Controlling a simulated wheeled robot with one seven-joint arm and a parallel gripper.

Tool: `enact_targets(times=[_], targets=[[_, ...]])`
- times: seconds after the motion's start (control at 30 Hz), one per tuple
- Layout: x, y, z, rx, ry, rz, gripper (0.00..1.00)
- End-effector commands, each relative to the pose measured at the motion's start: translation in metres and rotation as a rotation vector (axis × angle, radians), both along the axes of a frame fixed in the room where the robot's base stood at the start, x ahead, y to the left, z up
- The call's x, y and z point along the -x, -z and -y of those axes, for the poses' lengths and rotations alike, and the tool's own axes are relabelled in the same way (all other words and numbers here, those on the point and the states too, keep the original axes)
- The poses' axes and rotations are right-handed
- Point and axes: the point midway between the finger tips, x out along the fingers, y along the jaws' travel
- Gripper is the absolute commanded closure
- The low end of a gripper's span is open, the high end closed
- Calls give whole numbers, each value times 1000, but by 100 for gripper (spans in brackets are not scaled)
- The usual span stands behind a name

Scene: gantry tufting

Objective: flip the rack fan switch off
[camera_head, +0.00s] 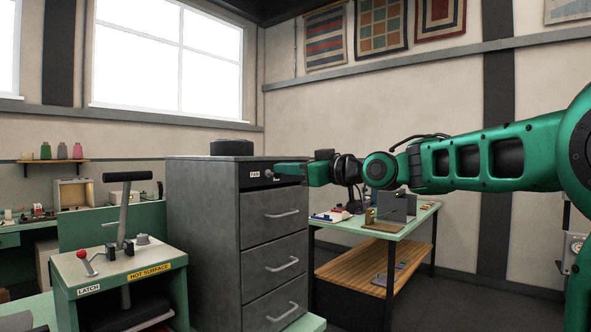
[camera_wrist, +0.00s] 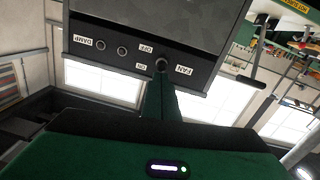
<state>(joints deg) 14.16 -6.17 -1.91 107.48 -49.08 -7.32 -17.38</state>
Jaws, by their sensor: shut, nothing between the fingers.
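The rack is a grey metal cabinet (camera_head: 203,230) with a dark control strip along its top front. The fan switch (camera_head: 268,174) is a small dark knob just right of the FAN label (camera_head: 255,174). In the wrist view, which is upside down, the switch (camera_wrist: 160,65) sits beside the FAN label (camera_wrist: 183,70) and the OFF and ON marks (camera_wrist: 145,48). Whether its lever points to ON or OFF cannot be told. My gripper (camera_head: 279,170) is shut and empty, its tip right at the switch; contact is unclear. In the wrist view its green fingers (camera_wrist: 160,90) partly cover the switch's edge.
Two more round controls (camera_wrist: 112,48) and a DAMP label (camera_wrist: 82,41) share the strip. Drawer handles (camera_head: 284,215) stick out below. A green latch stand (camera_head: 118,270) marked hot surface is at left. A green-topped table (camera_head: 425,212) with small items stands behind my arm.

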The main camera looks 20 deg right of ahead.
Motion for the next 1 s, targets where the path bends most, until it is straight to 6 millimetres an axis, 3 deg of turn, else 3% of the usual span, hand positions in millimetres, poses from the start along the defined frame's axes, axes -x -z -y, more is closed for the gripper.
enact_targets(times=[0.07,0.37,0.63,1.0], targets=[[0,4,8,-17,10,22,100],[1,-1,6,-13,5,21,100],[15,-29,10,-12,2,23,100],[66,-2,44,-15,6,19,100]])
